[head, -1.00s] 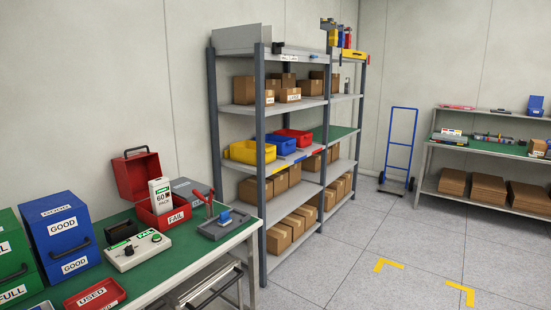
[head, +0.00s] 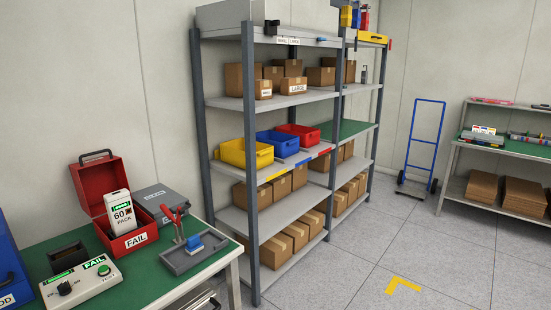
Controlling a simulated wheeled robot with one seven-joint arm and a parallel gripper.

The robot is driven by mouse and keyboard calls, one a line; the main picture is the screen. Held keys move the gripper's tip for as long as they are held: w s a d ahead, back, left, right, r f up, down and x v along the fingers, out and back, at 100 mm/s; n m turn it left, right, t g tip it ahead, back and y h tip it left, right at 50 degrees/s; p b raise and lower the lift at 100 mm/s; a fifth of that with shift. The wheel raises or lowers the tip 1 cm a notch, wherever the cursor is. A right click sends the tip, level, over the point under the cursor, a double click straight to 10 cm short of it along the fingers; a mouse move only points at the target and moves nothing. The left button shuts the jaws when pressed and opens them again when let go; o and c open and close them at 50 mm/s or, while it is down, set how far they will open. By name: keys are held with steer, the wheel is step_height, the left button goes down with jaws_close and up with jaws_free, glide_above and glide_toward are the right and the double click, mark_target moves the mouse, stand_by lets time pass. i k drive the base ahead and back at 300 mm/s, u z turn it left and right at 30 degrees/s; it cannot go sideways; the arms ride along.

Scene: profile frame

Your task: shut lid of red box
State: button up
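The red box (head: 126,243), labelled FAIL, stands on the green bench top at the lower left. Its lid (head: 99,186) is open and stands upright at the back, with a dark handle on top. A white device marked "60 PACK" (head: 121,213) stands upright in the box and sticks up above its rim. My gripper is not in view.
On the green bench (head: 146,279), a white tester (head: 82,283) sits in front of the box and a grey tray (head: 194,252) with a red-handled tool to its right. A grey case (head: 160,201) is behind.

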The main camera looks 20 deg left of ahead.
mark_target(94, 178)
steer(key=u, duration=0.15)
steer(key=i, duration=1.7)
steer(key=u, duration=0.65)
steer(key=i, duration=1.25)
steer(key=u, duration=2)
steer(key=i, duration=0.9)
steer(key=u, duration=0.8)
